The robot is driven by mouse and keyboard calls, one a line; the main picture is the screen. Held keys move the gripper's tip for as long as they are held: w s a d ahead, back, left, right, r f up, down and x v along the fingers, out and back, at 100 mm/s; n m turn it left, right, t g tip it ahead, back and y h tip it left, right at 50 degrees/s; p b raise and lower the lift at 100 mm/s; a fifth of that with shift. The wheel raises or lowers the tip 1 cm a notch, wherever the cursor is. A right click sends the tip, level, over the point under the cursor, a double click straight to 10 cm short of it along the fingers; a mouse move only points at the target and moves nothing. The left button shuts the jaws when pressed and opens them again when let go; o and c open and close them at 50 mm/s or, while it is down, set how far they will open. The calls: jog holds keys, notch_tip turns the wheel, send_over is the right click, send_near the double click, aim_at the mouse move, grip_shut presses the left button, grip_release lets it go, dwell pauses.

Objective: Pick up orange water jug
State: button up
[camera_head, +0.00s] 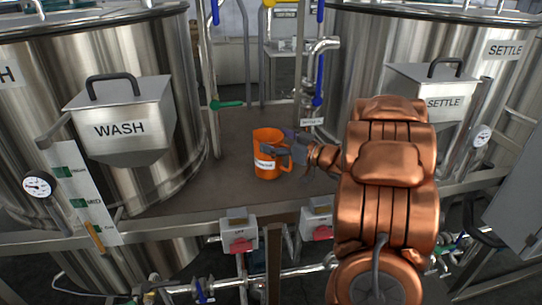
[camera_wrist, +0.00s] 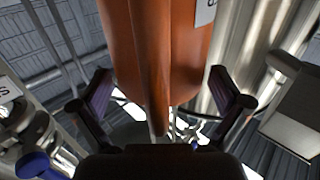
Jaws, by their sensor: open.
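The orange water jug (camera_head: 266,145) stands upright on the platform between the two tanks in the head view. It has a white label on its side and a handle on its right. My gripper (camera_head: 285,145) is at the jug's handle side, coming in from the right. In the wrist view the jug (camera_wrist: 185,50) fills the upper middle, with its handle (camera_wrist: 150,70) running down toward the gap between my fingers. My gripper (camera_wrist: 162,95) is open there, one finger on each side of the handle. Whether a finger touches the jug cannot be told.
A tank with a WASH box (camera_head: 120,128) stands left, and a tank with a SETTLE box (camera_head: 440,95) right. Pipes with a green-handled valve (camera_head: 227,104) and a blue-handled valve (camera_head: 319,80) rise behind the jug. The platform (camera_head: 215,185) is bare left of the jug.

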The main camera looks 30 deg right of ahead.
jog(key=c, duration=1.6)
jog(key=shift+c, duration=0.5)
jog(key=shift+r, duration=0.2)
